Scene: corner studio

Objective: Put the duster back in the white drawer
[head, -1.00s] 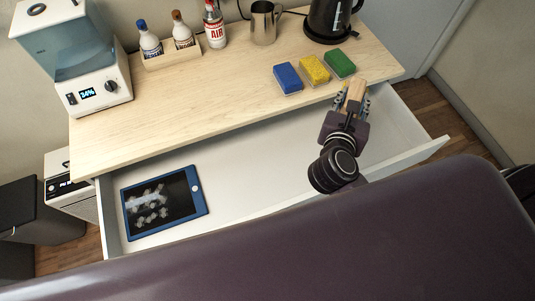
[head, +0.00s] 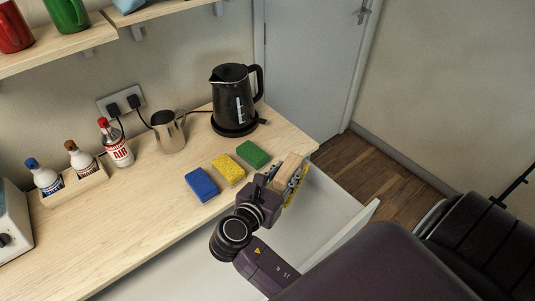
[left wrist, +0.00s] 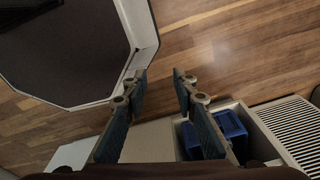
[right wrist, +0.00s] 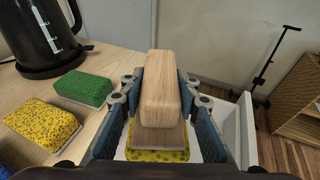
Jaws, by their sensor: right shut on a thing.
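My right gripper (head: 284,181) is shut on the duster (head: 289,166), a pale wooden block. In the right wrist view the duster (right wrist: 160,92) sits between the fingers, with a yellow speckled pad under the wood; I cannot tell whether the pad belongs to it. It is near the desk's front right corner, by the open white drawer (head: 333,197). The drawer's white wall (right wrist: 246,130) shows right of the gripper in the right wrist view. My left gripper (left wrist: 157,88) is open and empty, seen only in the left wrist view above the floor.
Blue (head: 202,184), yellow (head: 228,169) and green (head: 252,154) sponges lie on the desk (head: 150,215) left of the duster. A black kettle (head: 234,98), a steel jug (head: 168,131) and a bottle rack (head: 75,188) stand behind. A blue-filled box (left wrist: 232,132) is near my left gripper.

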